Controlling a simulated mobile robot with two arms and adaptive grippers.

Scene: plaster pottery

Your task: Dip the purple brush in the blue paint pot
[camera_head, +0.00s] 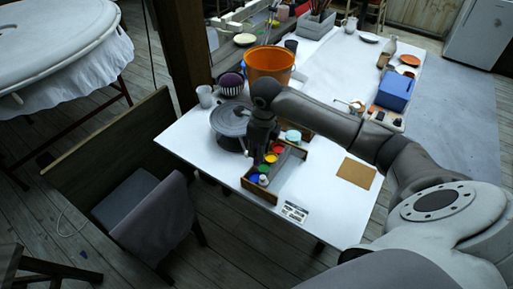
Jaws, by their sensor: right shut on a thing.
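The blue paint pot (255,178) sits at the near end of a row of paint pots in a wooden tray (287,185). The green pot (264,168), yellow pot (270,159) and red pot (278,149) line up behind it. My right gripper (257,157) points down at the left edge of the tray, close to the yellow and green pots and farther back than the blue one. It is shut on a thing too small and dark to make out. I cannot make out the purple brush. My left gripper is out of view.
A dark round turntable (226,121) stands left of my right gripper, with an orange bucket (270,63) behind. A brown sheet (356,172) and a small printed card (295,212) lie on the white table (335,205). A blue box (395,90) stands farther right. A chair (152,205) is at the near left.

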